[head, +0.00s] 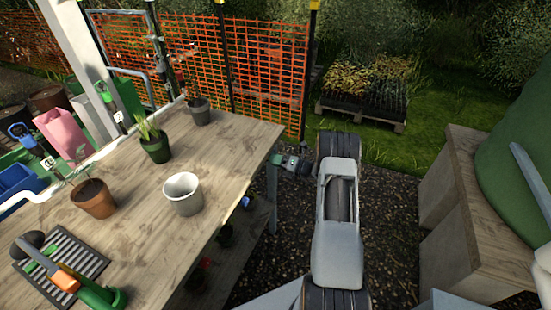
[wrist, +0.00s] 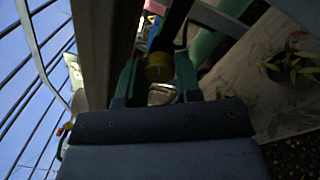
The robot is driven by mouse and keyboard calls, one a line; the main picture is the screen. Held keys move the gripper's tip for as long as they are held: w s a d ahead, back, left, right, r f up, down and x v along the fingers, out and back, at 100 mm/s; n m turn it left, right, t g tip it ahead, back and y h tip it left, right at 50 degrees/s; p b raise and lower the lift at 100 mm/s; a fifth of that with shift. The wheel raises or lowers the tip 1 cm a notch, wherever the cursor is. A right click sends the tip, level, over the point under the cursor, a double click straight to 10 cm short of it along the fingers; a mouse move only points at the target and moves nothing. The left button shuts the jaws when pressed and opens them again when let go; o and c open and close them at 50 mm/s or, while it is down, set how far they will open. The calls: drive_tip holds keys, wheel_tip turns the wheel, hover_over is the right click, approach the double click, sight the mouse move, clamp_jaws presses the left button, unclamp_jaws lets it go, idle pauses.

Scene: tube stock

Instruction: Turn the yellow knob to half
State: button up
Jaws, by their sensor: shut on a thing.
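The yellow knob (wrist: 158,68) shows in the wrist view as a dark yellow round piece between the two green fingers of my gripper (wrist: 158,78). A finger stands on each side of it, and my gripper is shut on it. The knob's turn position cannot be read, as the picture is dark and no mark shows. In the head view my gripper (head: 279,160) reaches left to the far right corner of the wooden table. The knob cannot be made out in that view.
The wooden table (head: 222,137) bears a grey pot (head: 183,205), a terracotta pot (head: 94,203), a green plant pot (head: 155,150) and a slatted tray (head: 85,262). Orange mesh fence (head: 262,75) stands behind. A wooden box (head: 450,180) stands right, with gravel between.

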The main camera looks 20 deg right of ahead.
drive_tip(key=shift+m+p, duration=0.65)
drive_tip(key=shift+m, duration=1.55)
drive_tip(key=shift+h, duration=0.3)
drive_tip(key=o, duration=0.9)
drive_tip(key=shift+d, duration=0.1)
drive_tip(key=b+v, duration=0.1)
drive_tip(key=v, duration=1.2)
drive_tip(key=shift+s+d+f, duration=0.2)
drive_tip(key=shift+s+d, duration=0.05)
drive_tip(key=shift+s, duration=0.1)
